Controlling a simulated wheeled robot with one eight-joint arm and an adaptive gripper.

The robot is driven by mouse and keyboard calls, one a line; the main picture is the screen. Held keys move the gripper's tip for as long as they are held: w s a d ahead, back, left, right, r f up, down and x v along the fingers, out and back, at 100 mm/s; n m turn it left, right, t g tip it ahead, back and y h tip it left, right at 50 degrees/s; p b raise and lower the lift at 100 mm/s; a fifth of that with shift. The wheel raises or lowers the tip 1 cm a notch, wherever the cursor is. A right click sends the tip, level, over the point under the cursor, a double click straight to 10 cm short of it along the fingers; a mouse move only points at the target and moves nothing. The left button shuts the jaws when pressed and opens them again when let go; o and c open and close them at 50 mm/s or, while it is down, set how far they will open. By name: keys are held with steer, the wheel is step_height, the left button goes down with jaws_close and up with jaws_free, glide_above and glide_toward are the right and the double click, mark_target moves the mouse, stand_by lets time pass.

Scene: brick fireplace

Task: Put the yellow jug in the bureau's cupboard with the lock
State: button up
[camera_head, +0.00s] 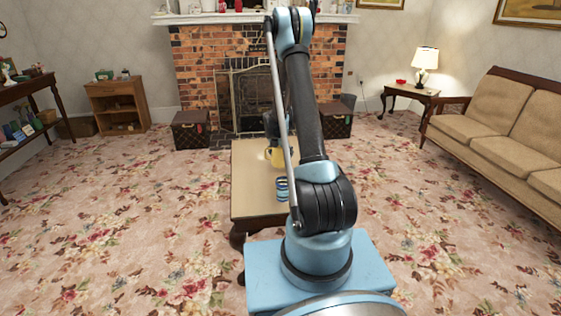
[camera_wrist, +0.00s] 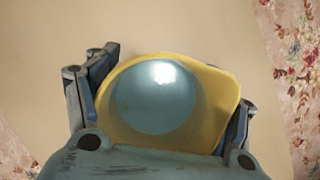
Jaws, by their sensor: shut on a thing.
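The yellow jug (camera_head: 275,158) is over the far part of the low table in the head view. In the wrist view I look down on the jug (camera_wrist: 222,88), with its yellow rim and spout around a shiny grey-blue inside. My gripper (camera_wrist: 172,100) is shut on the jug, with a finger on its left and right sides. In the head view my gripper (camera_head: 272,142) is partly hidden by my arm. I cannot tell whether the jug touches the tabletop. I cannot make out a cupboard with a lock.
The low table (camera_head: 250,208) also bears a blue striped cup (camera_head: 281,189). A small wooden shelf unit (camera_head: 117,103) stands at the left, dark trunks (camera_head: 190,130) by the fireplace (camera_head: 200,65), and a sofa (camera_head: 490,130) at the right. Carpet is clear on both sides.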

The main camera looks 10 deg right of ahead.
steer(key=shift+f, duration=1.5)
steer(key=o, duration=1.8)
steer(key=shift+o, duration=0.2)
